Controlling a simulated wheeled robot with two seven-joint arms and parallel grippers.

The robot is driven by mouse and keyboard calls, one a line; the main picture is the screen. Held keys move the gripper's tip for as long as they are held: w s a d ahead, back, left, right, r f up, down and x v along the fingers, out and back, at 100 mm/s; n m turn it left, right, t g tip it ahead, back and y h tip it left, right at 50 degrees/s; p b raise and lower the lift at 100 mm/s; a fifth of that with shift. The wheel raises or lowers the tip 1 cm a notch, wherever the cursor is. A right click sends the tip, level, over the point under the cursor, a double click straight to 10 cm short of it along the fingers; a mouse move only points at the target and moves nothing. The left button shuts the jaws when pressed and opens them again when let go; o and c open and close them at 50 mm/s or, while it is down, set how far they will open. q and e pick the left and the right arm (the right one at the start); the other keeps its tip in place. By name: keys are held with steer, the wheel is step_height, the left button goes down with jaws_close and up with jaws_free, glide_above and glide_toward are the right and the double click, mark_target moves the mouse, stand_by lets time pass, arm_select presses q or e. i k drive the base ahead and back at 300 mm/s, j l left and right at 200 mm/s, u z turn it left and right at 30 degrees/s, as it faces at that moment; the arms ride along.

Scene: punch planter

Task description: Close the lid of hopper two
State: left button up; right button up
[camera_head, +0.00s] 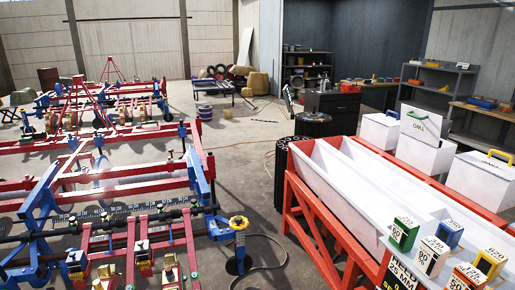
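No hopper in view carries a readable "two", so I cannot tell which one is hopper two. Several white bins stand in a row at the right. The middle bin (425,154) has an upright white panel (420,122) behind its front, with a green handle and small lettering; I cannot tell whether this is a raised lid. The nearest bin (481,180) has a yellow handle (499,155) and looks covered. The far bin (380,132) is partly hidden. Neither of my grippers is in view.
A long white trough (360,190) lies on a red frame (318,228) in front of the bins. Small labelled boxes (432,256) stand at the lower right. A red and blue planter (120,190) fills the left. Open floor (245,170) with a cable lies between.

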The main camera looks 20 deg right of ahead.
mark_target(423, 126)
steer(key=i+l+z, duration=0.15)
steer(key=i+z, duration=0.15)
steer(key=z, duration=0.15)
steer(key=i+z, duration=0.35)
steer(key=z, duration=0.15)
steer(key=i+j+z, duration=0.15)
steer(key=i+z, duration=0.15)
steer(key=z, duration=0.15)
steer(key=i+j+z, duration=0.2)
steer(key=z, duration=0.3)
steer(key=i+j+z, duration=0.6)
steer(key=z, duration=0.15)
steer(key=i+j+z, duration=0.35)
steer(key=j, duration=0.1)
